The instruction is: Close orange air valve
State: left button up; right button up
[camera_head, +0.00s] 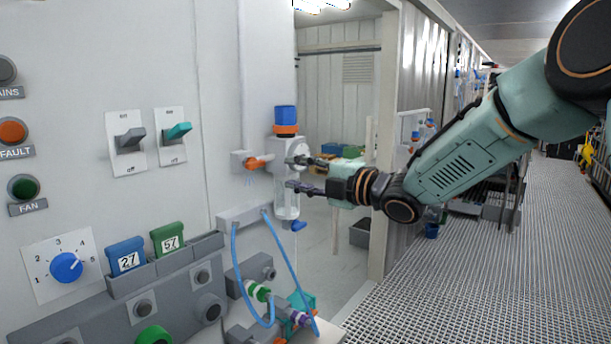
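The orange air valve (257,162) has a small orange handle lying roughly level. It sits at the left side of a clear upright vessel (287,208) with a blue cap (286,113) and an orange ring. My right gripper (290,174) comes in from the right with its dark fingers spread, one above the other. Its fingertips overlap the vessel in the picture, just right of the orange handle. I cannot tell whether they touch the vessel. Nothing is visibly gripped. My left gripper is not in view.
A blue valve handle (294,226) sits under the vessel. Blue tubes (283,262) hang below it. The wall panel at left carries switches, a blue dial (66,267) and numbered tags. Behind is an open doorway; grated floor (490,285) extends at right.

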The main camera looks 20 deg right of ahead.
jog(key=shift+v, duration=0.8)
jog(key=shift+f, duration=0.1)
